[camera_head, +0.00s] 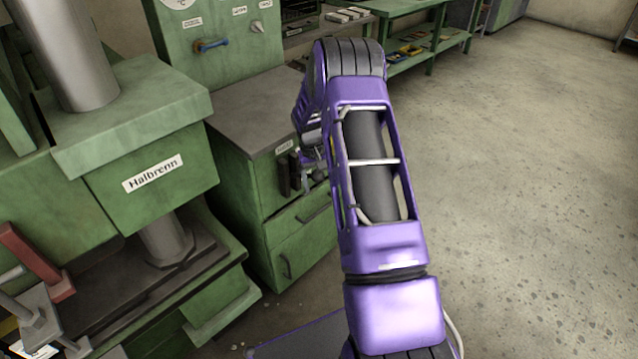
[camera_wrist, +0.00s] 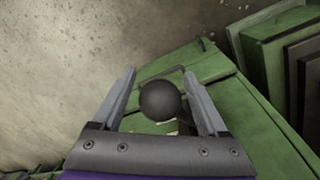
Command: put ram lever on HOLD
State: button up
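A round black knob (camera_wrist: 160,101) sits between my gripper's two fingers in the wrist view, with a gap on each side. It looks like the end of a lever, but its shaft is hidden. My gripper (camera_wrist: 159,74) is open around the knob. In the head view my gripper (camera_head: 312,165) is at the front of a green cabinet (camera_head: 262,195), partly hidden by my purple arm. A dark upright part (camera_head: 289,175) is beside it, under a small label (camera_head: 284,146) too small to read. The lever's setting cannot be told.
A green press block (camera_head: 150,175) labelled "Halbrenn" stands at the left. A green bench (camera_head: 420,50) stands at the back. The concrete floor (camera_head: 530,180) at the right is clear.

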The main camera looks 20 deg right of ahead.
grip_shut()
dwell(1.2)
